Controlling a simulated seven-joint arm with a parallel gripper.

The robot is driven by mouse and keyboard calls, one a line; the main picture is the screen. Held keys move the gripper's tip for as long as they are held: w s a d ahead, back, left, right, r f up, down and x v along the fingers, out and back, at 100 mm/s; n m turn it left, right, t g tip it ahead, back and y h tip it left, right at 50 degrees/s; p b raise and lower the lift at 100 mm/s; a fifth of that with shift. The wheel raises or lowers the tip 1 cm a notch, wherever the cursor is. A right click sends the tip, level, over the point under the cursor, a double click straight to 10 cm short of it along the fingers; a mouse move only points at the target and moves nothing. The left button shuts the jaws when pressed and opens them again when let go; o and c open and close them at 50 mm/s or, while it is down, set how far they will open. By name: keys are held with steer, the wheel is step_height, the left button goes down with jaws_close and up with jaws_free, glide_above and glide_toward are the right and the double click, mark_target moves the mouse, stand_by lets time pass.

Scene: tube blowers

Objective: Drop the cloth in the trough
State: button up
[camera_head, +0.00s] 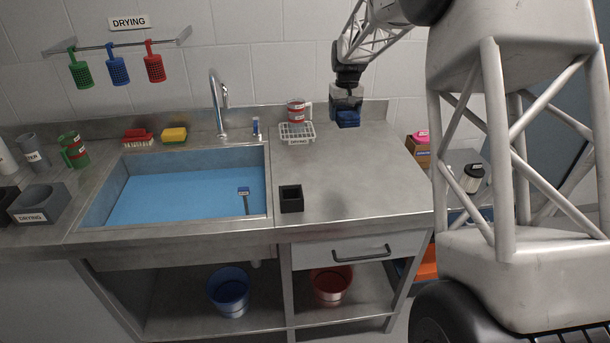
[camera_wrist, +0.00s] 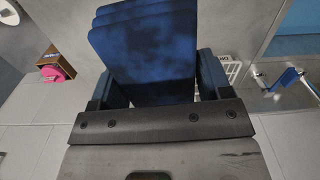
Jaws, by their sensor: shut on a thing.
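My gripper (camera_head: 347,103) is at the back right of the counter, pointing down. It is shut on a folded dark blue cloth (camera_head: 347,118). The cloth (camera_wrist: 145,50) also shows in the wrist view, in layers between the two fingers. It appears to be held above the counter; I cannot tell the exact gap. A grey open trough (camera_head: 42,203) labelled DRYING stands at the far left of the counter, well away from my gripper. The inside of the trough is only partly visible.
A sink (camera_head: 165,195) with blue water lies between trough and gripper, with a tall tap (camera_head: 219,103) behind it. A white rack (camera_head: 297,133) with a red mug (camera_head: 296,112) stands left of my gripper. A black box (camera_head: 291,199) stands on the counter's front. Counter right of it is clear.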

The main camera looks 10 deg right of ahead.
steer(key=shift+d+r+m, duration=0.2)
steer(key=shift+m, duration=0.2)
steer(key=a+f+n, duration=0.4)
steer(key=a+f, duration=0.1)
steer(key=a, duration=0.7)
steer(key=s+a+f+n, duration=0.1)
steer(key=a+f+n, duration=0.35)
steer(key=a, duration=0.85)
steer(key=a+f+n, duration=0.5)
steer(key=a, duration=0.7)
steer(key=s+a+r+n, duration=0.1)
steer(key=a+n, duration=0.3)
steer(key=a, duration=1.2)
steer(key=shift+a+r, duration=0.25)
steer(key=shift+r, duration=0.1)
steer(key=shift+s+f+n, duration=0.1)
steer(key=shift+f+n, duration=0.1)
steer(key=shift+n, duration=0.05)
steer(key=shift+f, duration=2.8)
